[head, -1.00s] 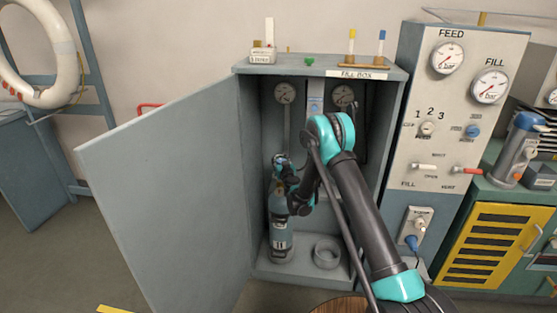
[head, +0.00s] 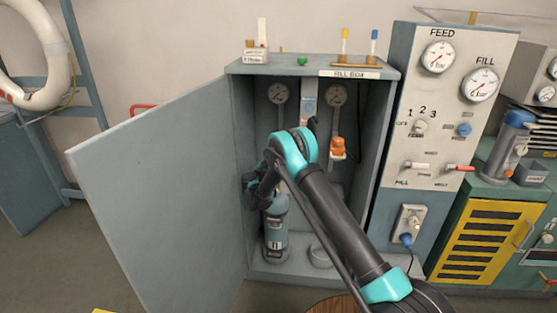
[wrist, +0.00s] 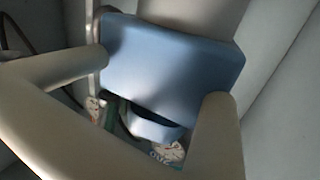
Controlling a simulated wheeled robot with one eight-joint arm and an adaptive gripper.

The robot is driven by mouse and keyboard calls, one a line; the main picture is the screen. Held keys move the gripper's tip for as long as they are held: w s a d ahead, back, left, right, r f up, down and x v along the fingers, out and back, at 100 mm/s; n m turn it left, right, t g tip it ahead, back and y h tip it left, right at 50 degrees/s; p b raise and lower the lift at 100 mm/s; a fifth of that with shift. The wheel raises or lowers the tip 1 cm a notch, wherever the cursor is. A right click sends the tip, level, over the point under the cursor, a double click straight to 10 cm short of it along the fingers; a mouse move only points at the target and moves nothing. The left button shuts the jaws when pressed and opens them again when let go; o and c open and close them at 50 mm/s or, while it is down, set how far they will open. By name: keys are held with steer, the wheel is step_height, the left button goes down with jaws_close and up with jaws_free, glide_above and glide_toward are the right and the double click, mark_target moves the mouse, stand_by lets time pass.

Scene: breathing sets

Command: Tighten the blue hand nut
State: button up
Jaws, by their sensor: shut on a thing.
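The blue hand nut (wrist: 172,62) fills the middle of the wrist view as a blocky blue piece. My gripper (wrist: 158,80) has one pale finger against its left side and the other against its right, shut on it. In the head view my gripper (head: 258,188) is a dark shape inside the left part of the open fill box (head: 238,130), above a grey-blue cylinder (head: 276,232). The nut is hidden there behind my arm, and how far it is turned cannot be told.
The box door (head: 160,200) stands wide open on the left. An orange fitting (head: 338,147) hangs below the right gauge (head: 336,95) inside. A low grey ring (head: 320,255) is on the box floor, partly behind my arm. The control panel (head: 440,140) stands close on the right.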

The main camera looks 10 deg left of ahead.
steer(key=shift+s+d+m+g+h, duration=0.1)
steer(key=shift+d+m+g+h, duration=0.15)
steer(key=shift+m+g+h, duration=0.4)
steer(key=shift+h, duration=0.45)
steer(key=o, duration=1.3)
